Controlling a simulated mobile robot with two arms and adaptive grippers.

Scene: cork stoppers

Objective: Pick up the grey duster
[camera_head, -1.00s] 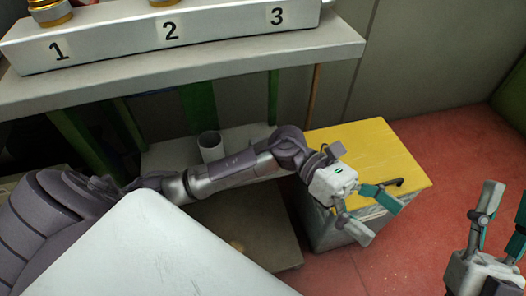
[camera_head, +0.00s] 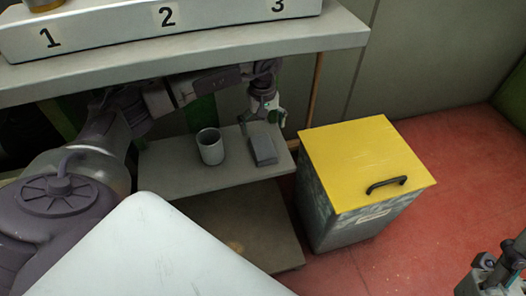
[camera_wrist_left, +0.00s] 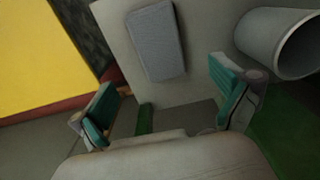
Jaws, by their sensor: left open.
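The grey duster (camera_head: 262,149) is a small grey block lying on a low grey shelf (camera_head: 190,182) under the bench. In the left wrist view the duster (camera_wrist_left: 156,42) lies ahead of the fingers, its top face showing. My left gripper (camera_head: 262,118) is just behind and above the duster in the head view, partly shaded by the bench. In the left wrist view my left gripper (camera_wrist_left: 163,108) is open, with its teal-padded fingers apart and nothing between them. My right gripper (camera_head: 492,268) shows only in part at the bottom right corner, and its fingertips are unclear.
A grey cup (camera_head: 210,147) stands on the shelf left of the duster; it also shows in the left wrist view (camera_wrist_left: 275,40). A bin with a yellow lid (camera_head: 365,160) stands right of the shelf. The bench (camera_head: 200,70) overhangs the left arm.

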